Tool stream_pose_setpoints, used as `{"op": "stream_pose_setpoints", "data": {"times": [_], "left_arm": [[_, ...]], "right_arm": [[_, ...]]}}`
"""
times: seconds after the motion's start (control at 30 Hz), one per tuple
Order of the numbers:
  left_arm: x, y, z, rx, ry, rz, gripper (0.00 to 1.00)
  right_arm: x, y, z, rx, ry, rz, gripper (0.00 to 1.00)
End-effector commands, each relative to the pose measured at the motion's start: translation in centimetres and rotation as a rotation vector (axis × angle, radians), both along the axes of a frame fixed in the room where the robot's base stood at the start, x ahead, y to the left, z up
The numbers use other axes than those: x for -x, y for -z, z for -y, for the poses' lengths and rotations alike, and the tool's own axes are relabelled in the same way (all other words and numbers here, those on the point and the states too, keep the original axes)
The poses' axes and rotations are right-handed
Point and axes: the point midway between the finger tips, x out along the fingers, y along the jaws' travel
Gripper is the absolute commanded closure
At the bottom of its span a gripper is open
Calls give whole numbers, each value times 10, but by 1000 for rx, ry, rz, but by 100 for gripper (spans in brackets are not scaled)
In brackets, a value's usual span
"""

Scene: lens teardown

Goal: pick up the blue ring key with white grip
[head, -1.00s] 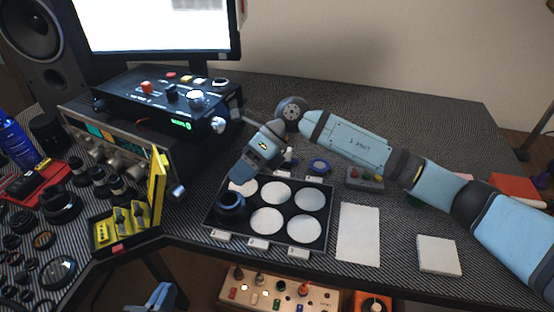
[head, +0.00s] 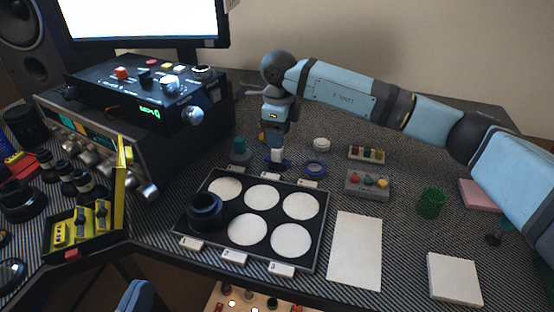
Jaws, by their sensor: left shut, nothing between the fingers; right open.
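The blue ring key with white grip (head: 277,155) stands behind the black tray (head: 318,238), its white grip up and its blue part low near the table. My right gripper (head: 274,144) points down right over it, open, with its fingers close to the white grip. I cannot tell whether they touch it. A separate blue ring (head: 314,169) lies flat just to the right. My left gripper (head: 136,296) shows only in part at the bottom edge, shut and empty, far from the key.
The tray has round white pads, with a black lens ring (head: 206,210) on the left. A green-topped part (head: 239,150) stands left of the key. A grey button box (head: 368,184) and a white sheet (head: 355,250) lie right. A black instrument (head: 140,95) rises at the left.

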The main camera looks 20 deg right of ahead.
Motion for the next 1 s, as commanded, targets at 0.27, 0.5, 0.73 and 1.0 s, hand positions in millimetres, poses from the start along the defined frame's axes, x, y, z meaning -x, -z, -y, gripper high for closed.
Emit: {"op": "stream_pose_setpoints", "data": {"times": [0.27, 0.5, 0.73, 1.0], "left_arm": [[2, -9, 3, 29, 11, 44, 100], [1, 3, 6, 27, 29, 24, 100], [0, 12, 6, 8, 38, -13, 100], [0, 12, 6, 8, 38, -13, 100]], "right_arm": [[0, 24, 0, -1, 0, 1, 43], [-2, 55, -3, -3, 1, -1, 43], [-3, 74, -3, -2, 0, 0, 43], [-3, 73, -3, -2, 0, 0, 68]]}}
